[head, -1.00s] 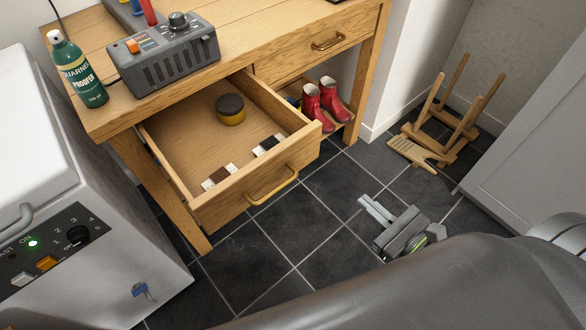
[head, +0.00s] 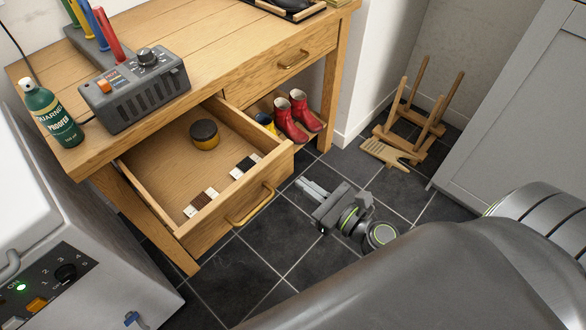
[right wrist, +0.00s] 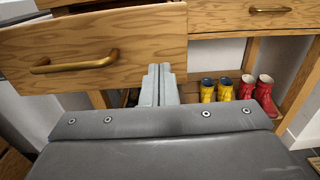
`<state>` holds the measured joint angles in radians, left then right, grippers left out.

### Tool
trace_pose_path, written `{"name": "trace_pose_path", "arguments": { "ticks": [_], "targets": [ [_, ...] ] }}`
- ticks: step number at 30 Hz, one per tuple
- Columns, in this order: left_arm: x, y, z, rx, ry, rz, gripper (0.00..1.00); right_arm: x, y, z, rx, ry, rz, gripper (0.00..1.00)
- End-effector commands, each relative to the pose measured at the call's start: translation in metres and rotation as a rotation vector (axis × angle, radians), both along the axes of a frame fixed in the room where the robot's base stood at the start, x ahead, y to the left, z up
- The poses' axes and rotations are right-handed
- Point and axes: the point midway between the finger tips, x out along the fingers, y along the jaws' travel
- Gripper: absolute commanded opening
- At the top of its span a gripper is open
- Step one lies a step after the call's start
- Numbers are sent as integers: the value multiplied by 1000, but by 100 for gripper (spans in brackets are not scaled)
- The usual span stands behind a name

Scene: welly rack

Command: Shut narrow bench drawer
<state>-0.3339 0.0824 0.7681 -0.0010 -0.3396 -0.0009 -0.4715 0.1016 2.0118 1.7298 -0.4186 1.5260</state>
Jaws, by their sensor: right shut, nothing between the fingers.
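The narrow bench drawer (head: 217,212) stands pulled out from the wooden bench, with its brass handle (head: 250,205) on the front. The drawer front also shows in the right wrist view (right wrist: 120,48), at upper left. My right gripper (head: 304,188) is shut and empty, to the right of the drawer front in the head view. In the right wrist view its fingers (right wrist: 159,82) overlap the drawer front's right edge; I cannot tell whether they touch it. My left gripper is out of view.
A second, closed drawer (head: 290,60) is to the right. Red boots (head: 291,117) stand on the shelf below. A grey appliance (head: 80,270) stands close at the left.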

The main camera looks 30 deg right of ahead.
Motion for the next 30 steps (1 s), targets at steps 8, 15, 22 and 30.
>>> {"name": "trace_pose_path", "arguments": {
  "ticks": [8,15,22,30],
  "targets": [
    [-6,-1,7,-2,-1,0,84,35,13,1,0,0,0,0],
    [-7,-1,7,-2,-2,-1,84,42,15,0,0,0,-1,0],
    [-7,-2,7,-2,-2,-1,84,42,15,0,0,1,-1,0],
    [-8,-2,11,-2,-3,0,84,56,20,1,-1,-1,0,0]
  ]
}}
